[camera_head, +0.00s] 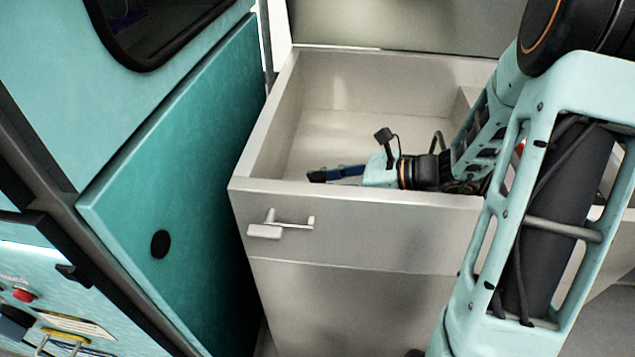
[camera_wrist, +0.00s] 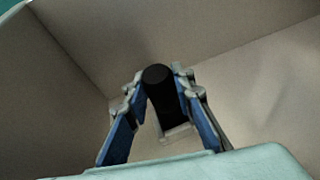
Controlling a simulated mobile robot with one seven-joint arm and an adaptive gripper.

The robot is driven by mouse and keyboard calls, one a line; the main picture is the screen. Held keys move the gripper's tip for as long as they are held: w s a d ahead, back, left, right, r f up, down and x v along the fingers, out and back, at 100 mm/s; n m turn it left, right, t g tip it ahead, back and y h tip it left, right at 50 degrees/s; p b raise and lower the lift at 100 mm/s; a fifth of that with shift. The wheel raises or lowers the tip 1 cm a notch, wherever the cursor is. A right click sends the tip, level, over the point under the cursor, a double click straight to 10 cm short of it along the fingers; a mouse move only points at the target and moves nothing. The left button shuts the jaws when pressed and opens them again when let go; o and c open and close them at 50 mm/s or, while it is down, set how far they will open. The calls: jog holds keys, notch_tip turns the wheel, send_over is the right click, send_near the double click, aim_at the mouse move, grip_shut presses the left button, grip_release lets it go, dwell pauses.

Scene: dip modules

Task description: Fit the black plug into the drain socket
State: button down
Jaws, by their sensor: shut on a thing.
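The black plug (camera_wrist: 160,84) is a dark cylinder between the two blue-sided fingers of my gripper (camera_wrist: 160,76) in the wrist view. My gripper is shut on it. In the head view my gripper (camera_head: 320,175) points left inside the pale basin, just behind its front wall. A dark bit shows at its tip there, too small to tell as plug or finger. A light square-edged piece (camera_wrist: 178,133), perhaps the drain socket, shows by the plug's lower end in the wrist view. The plug partly covers it, and I cannot tell whether they touch.
The basin (camera_head: 270,115) has upright walls around my gripper; its front rim (camera_head: 400,197) lies close below my wrist. A small handle (camera_head: 280,225) sticks out of the front face. A teal door panel (camera_head: 180,190) stands close on the left. The basin's left part is clear.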

jog(key=shift+f, duration=0.15)
jog(key=c, duration=1.7)
grip_release()
jog(key=shift+o, duration=0.2)
jog(key=shift+d+r, duration=0.2)
jog(key=shift+r, duration=0.15)
jog(key=p+v, duration=0.1)
jog(key=v, duration=0.6)
jog(key=shift+p, duration=0.35)
jog(key=shift+s, duration=0.1)
